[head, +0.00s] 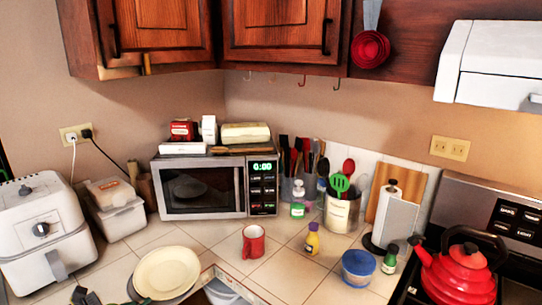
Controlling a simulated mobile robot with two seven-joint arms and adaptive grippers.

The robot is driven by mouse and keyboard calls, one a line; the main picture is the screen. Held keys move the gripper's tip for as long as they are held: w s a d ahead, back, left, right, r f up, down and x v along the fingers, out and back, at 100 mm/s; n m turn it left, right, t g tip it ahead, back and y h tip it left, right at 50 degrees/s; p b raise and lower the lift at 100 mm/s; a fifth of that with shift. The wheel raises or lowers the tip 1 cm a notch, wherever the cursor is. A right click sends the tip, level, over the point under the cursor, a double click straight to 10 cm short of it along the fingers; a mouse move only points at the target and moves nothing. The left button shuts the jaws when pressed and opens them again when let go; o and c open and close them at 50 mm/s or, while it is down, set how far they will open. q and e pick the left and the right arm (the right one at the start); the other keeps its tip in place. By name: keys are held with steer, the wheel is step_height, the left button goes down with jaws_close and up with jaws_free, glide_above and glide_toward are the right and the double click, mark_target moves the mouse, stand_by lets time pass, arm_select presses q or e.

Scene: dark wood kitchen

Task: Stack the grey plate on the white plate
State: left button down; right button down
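A cream-white plate (167,272) lies on the tiled counter at the lower left of the head view. A grey rim (190,292) shows along its lower right edge; it looks like part of a grey plate under or just beside the white one, but most of it is hidden or cut off. Dark parts at the bottom edge, left of the plate, look like the tip of my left gripper (86,297); its fingers are too cut off to tell their state. My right gripper is not in view.
A red mug (253,241) stands right of the plate, before the microwave (203,188). An air fryer (42,230) is at left. Bare tiles (285,262) lie between mug and tub.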

arm_select(q)
steer(key=s+d+r+m+g+h+b, duration=0.2)
steer(key=s+d+m+g+h+b, duration=0.1)
steer(key=s+d+m+h, duration=0.4)
steer(key=s+d+m+g, duration=0.1)
steer(key=s+d, duration=0.2)
steer(key=s, duration=0.2)
steer(key=shift+s+d+r+g, duration=0.25)
steer(key=shift+s+r+g, duration=0.05)
steer(key=shift+r+g, duration=0.1)
steer(key=shift+w, duration=0.15)
